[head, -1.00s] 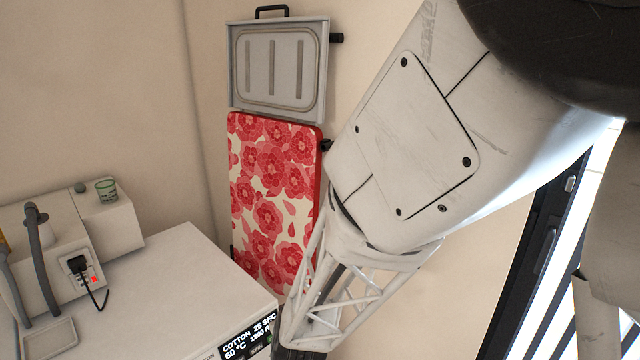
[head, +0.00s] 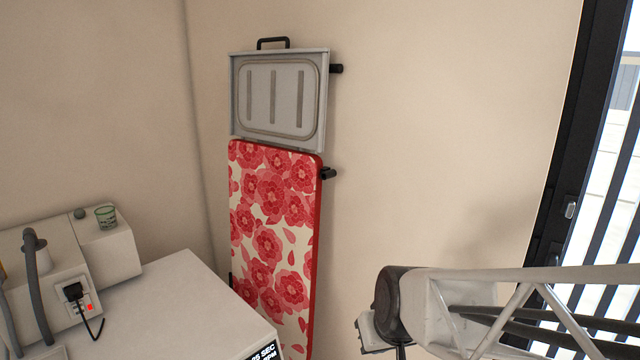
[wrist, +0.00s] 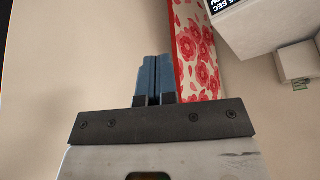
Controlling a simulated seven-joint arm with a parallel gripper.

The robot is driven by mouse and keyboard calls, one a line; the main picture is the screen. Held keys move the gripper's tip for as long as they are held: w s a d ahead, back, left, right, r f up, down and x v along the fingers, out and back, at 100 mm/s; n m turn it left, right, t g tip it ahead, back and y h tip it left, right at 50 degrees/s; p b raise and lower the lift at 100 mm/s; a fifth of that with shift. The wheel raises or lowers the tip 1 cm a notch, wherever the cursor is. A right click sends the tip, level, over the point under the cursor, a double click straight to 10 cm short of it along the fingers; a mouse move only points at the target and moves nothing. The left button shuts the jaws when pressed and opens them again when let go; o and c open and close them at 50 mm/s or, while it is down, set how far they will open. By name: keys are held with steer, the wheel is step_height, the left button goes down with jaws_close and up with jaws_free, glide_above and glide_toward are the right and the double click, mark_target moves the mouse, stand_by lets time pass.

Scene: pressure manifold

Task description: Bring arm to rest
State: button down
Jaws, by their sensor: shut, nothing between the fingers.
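My gripper (wrist: 153,80) shows in the wrist view with its two blue fingers side by side, only a thin dark line between them. It is shut and holds nothing. Its fingers appear in front of the plain wall, left of the red floral ironing board (wrist: 195,45) in that view. In the head view my arm's white lattice link and dark joint lie at the lower right; the fingers are not visible there.
The ironing board (head: 270,235) hangs on the wall below a grey metal panel (head: 280,98). A dark-framed barred door (head: 580,150) is at right.

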steer(key=s+d+r+m+g+h, duration=0.1)
steer(key=s+d+r, duration=0.1)
steer(key=s+d, duration=0.2)
steer(key=s+d+r+m+g, duration=0.1)
steer(key=s+d+r, duration=0.2)
steer(key=s, duration=0.4)
steer(key=shift+s+d+r+m+g+h, duration=0.3)
steer(key=shift+s+d+r+h, duration=0.1)
steer(key=shift+d, duration=0.3)
steer(key=shift+w, duration=0.1)
stand_by(2.4)
steer(key=w+a+f+m+t+y, duration=0.2)
steer(key=w+a+f, duration=0.6)
steer(key=w+a, duration=0.15)
steer(key=w+a+f+m+t+y, duration=0.1)
steer(key=w+a+f+m+t, duration=0.15)
steer(key=w+a+f, duration=0.7)
steer(key=s+a+f+m+t+h, duration=0.1)
steer(key=s+a+f+m+t, duration=0.1)
steer(key=a+f, duration=0.4)
steer(key=s+a+f+m+t+h, duration=0.2)
steer(key=a+f, duration=0.4)
steer(key=f, duration=0.5)
steer(key=shift+s+a+f+m+t+h, duration=0.25)
steer(key=shift+s+m+t, duration=0.35)
steer(key=shift+t, duration=0.55)
steer(key=shift+w, duration=0.2)
